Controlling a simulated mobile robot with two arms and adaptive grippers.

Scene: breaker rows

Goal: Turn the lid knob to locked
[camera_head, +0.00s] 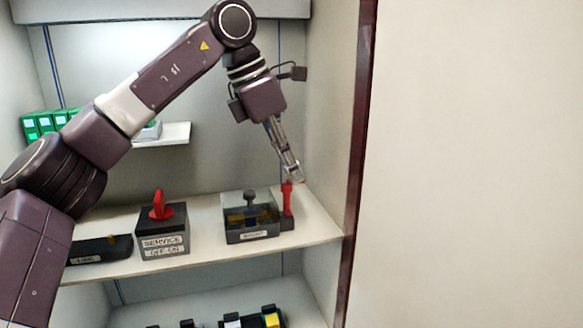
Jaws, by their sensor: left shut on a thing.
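A dark box with a clear lid (237,212) sits on the middle shelf, with a small dark grey knob (249,198) on top. An upright red handle (287,200) stands on a small dark base at the box's right side. My left gripper (293,177) reaches down from above, its fingers shut on the top of the red handle. The fingers cover the handle's tip. Which of the two is the lid knob, and any locked mark, I cannot tell. My right gripper is not in view.
A dark box with a red rotary switch (160,207) and a SERVICE label stands to the left. A flat black device (103,249) lies farther left. The cabinet's right wall (333,120) is close to my gripper. Green blocks (42,122) sit higher at the left.

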